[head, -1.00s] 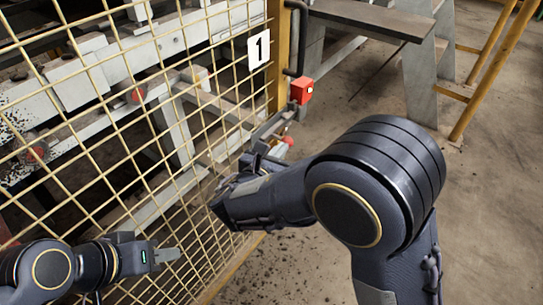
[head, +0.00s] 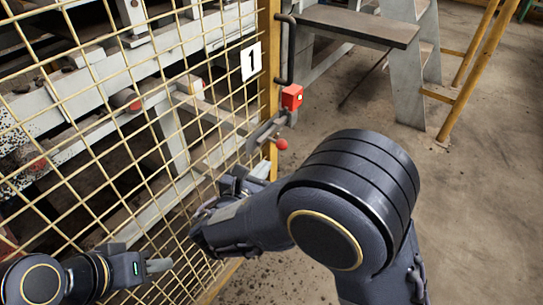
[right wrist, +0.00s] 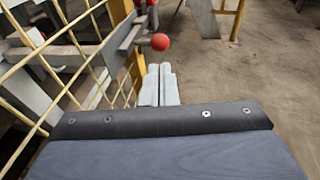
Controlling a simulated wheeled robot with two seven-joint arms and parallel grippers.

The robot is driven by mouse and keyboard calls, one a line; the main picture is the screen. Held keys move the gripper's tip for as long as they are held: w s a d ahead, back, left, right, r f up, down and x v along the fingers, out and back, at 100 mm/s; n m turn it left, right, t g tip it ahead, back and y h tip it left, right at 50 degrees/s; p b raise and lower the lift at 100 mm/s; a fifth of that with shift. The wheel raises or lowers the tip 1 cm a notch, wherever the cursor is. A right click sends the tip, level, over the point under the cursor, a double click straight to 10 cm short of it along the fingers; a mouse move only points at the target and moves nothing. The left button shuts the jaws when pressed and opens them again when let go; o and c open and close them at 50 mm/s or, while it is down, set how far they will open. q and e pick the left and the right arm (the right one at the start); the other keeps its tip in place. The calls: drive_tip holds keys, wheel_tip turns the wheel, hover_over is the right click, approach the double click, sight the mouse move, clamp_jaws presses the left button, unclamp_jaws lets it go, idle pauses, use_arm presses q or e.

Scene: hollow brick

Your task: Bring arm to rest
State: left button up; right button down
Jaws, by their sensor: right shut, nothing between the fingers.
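My right arm reaches in from the lower right in the head view. Its gripper (head: 262,168) is beside the yellow mesh gate, mostly hidden behind my own forearm. In the right wrist view the right gripper's fingers (right wrist: 159,84) are together with nothing between them, just below a red ball knob (right wrist: 160,41) and apart from it. The knob also shows in the head view (head: 281,144), on a grey latch lever (head: 262,132). My left gripper (head: 160,265) is at the lower left, in front of the mesh; its fingers look close together, but I cannot tell whether they are shut.
The yellow mesh gate (head: 205,120) fills the left, with a number 1 sign (head: 251,61) and a red box (head: 291,97) by its post. Grey steps (head: 362,26) with a yellow handrail (head: 468,70) stand at the back. The concrete floor (head: 470,220) at right is clear.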

drive_tip(key=p+v, duration=0.1)
drive_tip(key=v, duration=0.5)
drive_tip(key=s+d+f+m+g+y, duration=0.1)
drive_tip(key=s+d+m+g, duration=0.2)
drive_tip(key=d+m+g, duration=0.55)
drive_tip(key=s+d+f+m+g, duration=0.1)
drive_tip(key=s+d+m+g, duration=0.3)
drive_tip(key=d, duration=0.8)
drive_tip(key=s+d+r+m+t+y, duration=0.1)
drive_tip(key=s+d+m+t+y, duration=0.15)
drive_tip(key=s+m+y, duration=1)
wheel_tip(320, 180, up, 27)
drive_tip(key=w+m+t+h+p, duration=0.1)
drive_tip(key=m+h+p, duration=0.2)
drive_tip(key=p, duration=2.1)
drive_tip(key=m, duration=0.4)
drive_tip(key=shift+w+d+f+m+p, duration=0.2)
drive_tip(key=shift+w+d+m+p, duration=0.1)
drive_tip(key=shift+w, duration=0.1)
